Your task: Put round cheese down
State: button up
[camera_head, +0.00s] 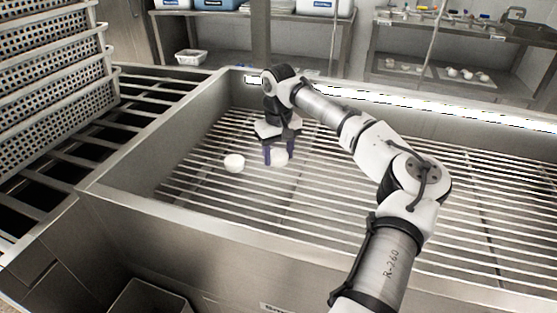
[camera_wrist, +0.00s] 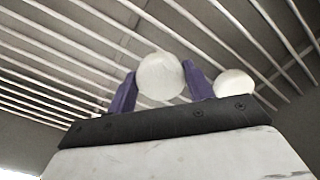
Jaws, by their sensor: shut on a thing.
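My gripper (camera_head: 280,155) points down over the slatted metal rack (camera_head: 340,188) inside the steel basin. It is shut on a round white cheese (camera_head: 280,158), which sits between its two purple fingers. The held cheese (camera_wrist: 160,76) also shows between the fingertips (camera_wrist: 158,85) in the wrist view. A second round white cheese (camera_head: 234,162) rests on the slats just left of my gripper in the head view. It appears at the right, beyond one finger, in the wrist view (camera_wrist: 234,83). I cannot tell whether the held cheese touches the slats.
The steel basin wall (camera_head: 150,212) surrounds the rack. Stacked perforated baskets (camera_head: 50,75) stand at the left. Shelves with trays and small items (camera_head: 440,45) stand behind. The slats right of my gripper look bare, partly covered by my arm.

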aim_at(279, 154)
jog(key=shift+f, duration=1.2)
jog(key=o, duration=1)
jog(key=shift+f, duration=0.15)
notch_tip(279, 154, up, 12)
jog(key=shift+r, duration=0.15)
